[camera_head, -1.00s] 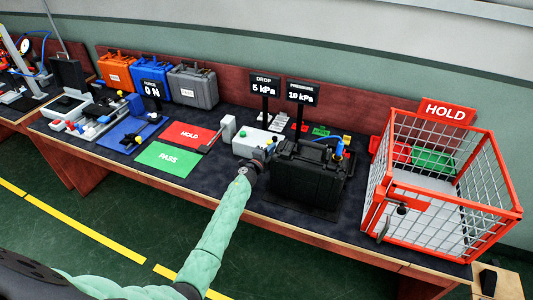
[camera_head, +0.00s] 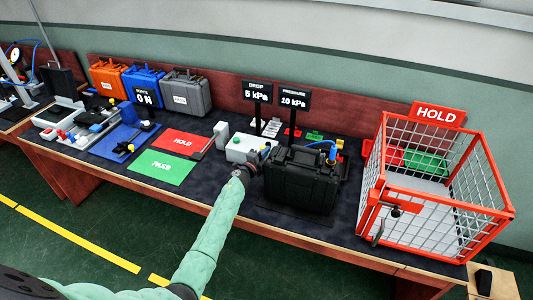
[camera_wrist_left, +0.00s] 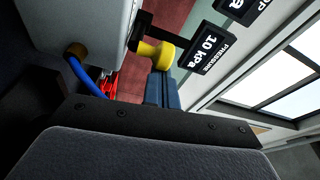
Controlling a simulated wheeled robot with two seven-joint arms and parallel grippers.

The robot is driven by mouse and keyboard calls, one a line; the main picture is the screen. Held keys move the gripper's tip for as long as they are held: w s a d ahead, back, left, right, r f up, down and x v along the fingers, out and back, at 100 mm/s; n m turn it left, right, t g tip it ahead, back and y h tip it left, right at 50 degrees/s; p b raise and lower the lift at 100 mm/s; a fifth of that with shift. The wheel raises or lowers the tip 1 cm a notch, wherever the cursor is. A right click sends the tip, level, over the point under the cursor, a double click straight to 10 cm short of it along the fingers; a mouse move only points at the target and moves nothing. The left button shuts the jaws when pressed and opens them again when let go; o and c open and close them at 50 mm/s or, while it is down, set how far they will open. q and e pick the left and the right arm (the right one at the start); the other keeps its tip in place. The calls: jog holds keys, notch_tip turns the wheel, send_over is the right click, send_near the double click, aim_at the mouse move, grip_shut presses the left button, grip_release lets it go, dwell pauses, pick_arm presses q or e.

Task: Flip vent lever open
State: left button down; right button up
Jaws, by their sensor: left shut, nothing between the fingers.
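A yellow knob-like part (camera_wrist_left: 155,53), which looks like the vent lever, sticks out from the side of the white box (camera_wrist_left: 75,22) in the left wrist view. The same white box (camera_head: 240,150) stands left of the black case in the head view. My left gripper (camera_head: 258,160) is between the box and the case. Its two dark blue fingers (camera_wrist_left: 162,88) are together and empty, with the tips at or just below the yellow part. I cannot tell if they touch. My forearm and gripper hide part of the box's front. My right gripper is not in view.
The black case (camera_head: 303,180) is close on the gripper's right. A blue hose (camera_wrist_left: 85,75) leaves the box. Two signs (camera_head: 293,98) stand behind. A red wire cage (camera_head: 440,262) is at the right. Green (camera_head: 162,167) and red mats lie left.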

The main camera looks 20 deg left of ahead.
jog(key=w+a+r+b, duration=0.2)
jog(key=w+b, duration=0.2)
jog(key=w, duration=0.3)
pick_arm(q)
jog(key=w+a+m+g+h+b, duration=0.1)
jog(key=a+m+g+h+b, duration=0.3)
jog(key=a+m+h+b, duration=0.1)
jog(key=shift+a+m+h+b, duration=0.4)
jog(key=shift+a+h, duration=0.35)
jog(key=shift+h, duration=0.65)
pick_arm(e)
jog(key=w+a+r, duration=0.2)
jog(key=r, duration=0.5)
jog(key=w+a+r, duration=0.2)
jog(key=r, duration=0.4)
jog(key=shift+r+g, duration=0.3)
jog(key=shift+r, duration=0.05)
pick_arm(q)
jog(key=shift+w, duration=0.1)
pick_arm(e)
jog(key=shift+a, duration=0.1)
pick_arm(q)
jog(key=shift+r, duration=0.1)
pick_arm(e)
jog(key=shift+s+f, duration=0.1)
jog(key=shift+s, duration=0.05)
